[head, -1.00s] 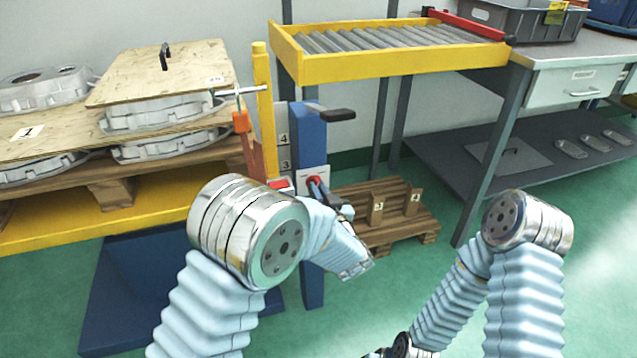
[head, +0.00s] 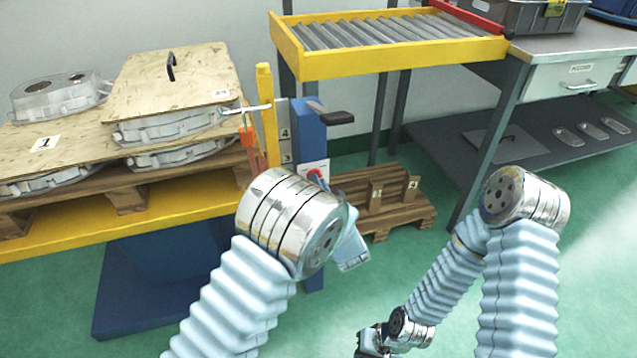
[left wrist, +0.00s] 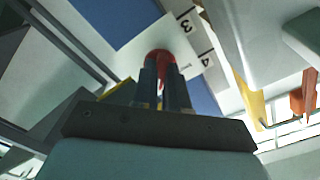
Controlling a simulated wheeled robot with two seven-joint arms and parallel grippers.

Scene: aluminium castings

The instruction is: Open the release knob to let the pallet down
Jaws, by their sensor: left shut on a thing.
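The red release knob (head: 316,174) sits on a white plate on the blue lift column (head: 309,135). My left gripper (head: 326,184) is at the knob, its fingers mostly hidden by my wrist in the head view. In the left wrist view the two dark fingers (left wrist: 163,85) are shut on the red knob (left wrist: 160,56). The loaded wooden pallet (head: 120,200) rests on the yellow lift platform (head: 130,227) at the left, carrying castings and plywood sheets. My right gripper (head: 372,342) hangs low at the bottom of the head view, too small to read.
A yellow roller table (head: 400,57) stands behind the column, beside a grey workbench (head: 580,45) with a crate. A small wooden pallet (head: 400,222) with numbered blocks lies on the floor behind my left wrist. Green floor is open in front.

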